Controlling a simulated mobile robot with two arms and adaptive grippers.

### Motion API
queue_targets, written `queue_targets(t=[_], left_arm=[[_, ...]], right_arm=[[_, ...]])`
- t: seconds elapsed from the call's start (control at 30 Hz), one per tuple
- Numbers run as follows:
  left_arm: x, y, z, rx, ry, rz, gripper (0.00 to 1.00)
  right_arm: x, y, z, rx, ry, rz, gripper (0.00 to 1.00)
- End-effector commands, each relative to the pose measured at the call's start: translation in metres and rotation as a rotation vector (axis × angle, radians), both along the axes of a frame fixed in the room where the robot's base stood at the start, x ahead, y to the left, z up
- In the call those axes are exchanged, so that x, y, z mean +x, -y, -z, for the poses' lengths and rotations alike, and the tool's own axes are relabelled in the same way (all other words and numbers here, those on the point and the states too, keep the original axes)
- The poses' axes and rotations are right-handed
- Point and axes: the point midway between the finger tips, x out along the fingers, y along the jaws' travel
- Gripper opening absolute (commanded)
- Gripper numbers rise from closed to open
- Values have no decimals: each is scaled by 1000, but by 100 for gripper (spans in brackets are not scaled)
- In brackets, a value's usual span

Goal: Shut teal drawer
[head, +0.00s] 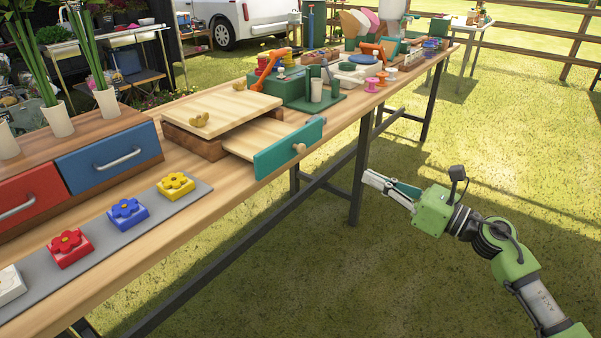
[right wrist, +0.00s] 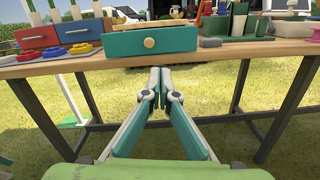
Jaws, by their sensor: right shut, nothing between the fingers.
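The teal drawer (head: 289,149) is pulled out of a low wooden box (head: 222,117) and sticks out toward the table's front edge. Its teal front has a round wooden knob (head: 299,148), and its pale wooden inside shows behind the front. In the right wrist view the teal drawer front (right wrist: 168,41) faces me, above and beyond the fingers. My right gripper (head: 367,177) is shut and empty, off the table's front side, to the right of the drawer and apart from it. It also shows in the right wrist view (right wrist: 160,72). My left gripper is not in view.
The wooden table (head: 170,235) carries a chest with a red drawer (head: 30,196) and a blue drawer (head: 108,157) on the left. Flower blocks lie on a grey mat (head: 95,235). A green box (head: 280,87) and spools stand beyond the drawer. Grass in front is open.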

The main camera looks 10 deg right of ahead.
Motion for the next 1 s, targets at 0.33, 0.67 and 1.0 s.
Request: queue_targets(t=[0.33, 0.67, 1.0], left_arm=[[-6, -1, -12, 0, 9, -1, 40], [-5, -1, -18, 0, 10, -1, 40], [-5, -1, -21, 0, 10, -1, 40]], right_arm=[[2, -23, -10, -130, 83, -40, 0], [50, -62, -16, -124, 84, -39, 0], [91, -96, -16, -121, 79, -36, 0]])
